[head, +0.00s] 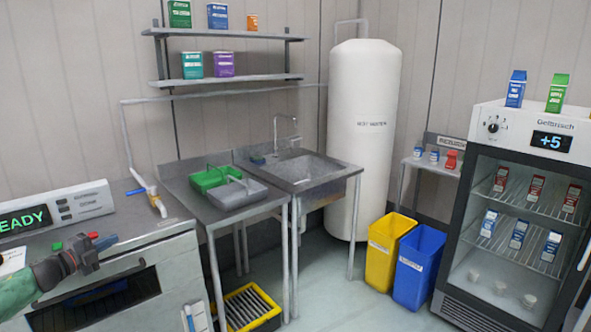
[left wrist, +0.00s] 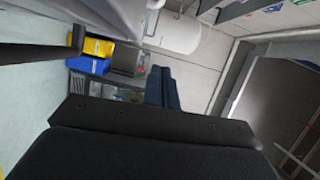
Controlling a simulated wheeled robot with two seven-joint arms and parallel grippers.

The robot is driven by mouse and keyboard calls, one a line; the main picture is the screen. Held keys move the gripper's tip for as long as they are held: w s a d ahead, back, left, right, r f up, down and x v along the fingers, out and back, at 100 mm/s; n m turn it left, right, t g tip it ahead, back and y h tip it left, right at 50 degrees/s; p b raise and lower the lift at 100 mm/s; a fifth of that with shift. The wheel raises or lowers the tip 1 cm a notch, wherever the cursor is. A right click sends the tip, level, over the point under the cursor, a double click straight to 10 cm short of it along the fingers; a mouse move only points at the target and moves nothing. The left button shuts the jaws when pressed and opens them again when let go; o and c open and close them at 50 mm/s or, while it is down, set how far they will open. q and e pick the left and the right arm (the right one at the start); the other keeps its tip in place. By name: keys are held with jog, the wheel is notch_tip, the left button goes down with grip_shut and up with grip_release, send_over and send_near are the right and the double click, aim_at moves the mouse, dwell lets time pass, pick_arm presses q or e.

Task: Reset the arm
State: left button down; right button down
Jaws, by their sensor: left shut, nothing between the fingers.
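My left gripper (head: 104,242) comes in from the lower left in the head view. Its blue fingers are together with nothing between them, and they point right, above the front of the counter with the READY display. In the left wrist view my left gripper's fingers (left wrist: 162,88) show as a dark blue shape in the middle, closed and empty. My right gripper is not in either view.
A counter unit with a READY panel (head: 25,222) stands below my left gripper. A steel sink (head: 305,170), white water tank (head: 365,130), yellow bin (head: 385,262), blue bin (head: 417,268) and glass-door fridge (head: 520,230) stand to the right. The floor in front is clear.

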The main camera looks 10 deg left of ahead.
pick_arm(q)
jog(key=s+d+f+n+g+y, duration=0.2)
jog(key=s+d+f+n, duration=0.3)
jog(key=d+f, duration=0.45)
jog(key=s+d+f+n+g+y, duration=0.1)
jog(key=s+d+f+n+y, duration=0.25)
jog(key=s+d+f, duration=0.6)
jog(key=s+d+f+n+g+y, duration=0.2)
jog(key=s+d+f+n, duration=0.4)
jog(key=f, duration=0.6)
jog(key=s+d+f+n+g+h, duration=0.1)
jog(key=s+d+f+g, duration=0.15)
jog(key=s+d, duration=0.45)
jog(key=s+d+f+n+g, duration=0.1)
jog(key=s+d+g, duration=0.25)
jog(key=d, duration=0.65)
jog(key=s+d+r+n+g+h+p, duration=0.1)
jog(key=s+d+r, duration=0.4)
jog(key=s+d, duration=0.7)
jog(key=s+n+g+h, duration=0.1)
jog(key=g, duration=0.1)
jog(key=shift+s+g, duration=0.15)
jog(key=shift+g, duration=0.15)
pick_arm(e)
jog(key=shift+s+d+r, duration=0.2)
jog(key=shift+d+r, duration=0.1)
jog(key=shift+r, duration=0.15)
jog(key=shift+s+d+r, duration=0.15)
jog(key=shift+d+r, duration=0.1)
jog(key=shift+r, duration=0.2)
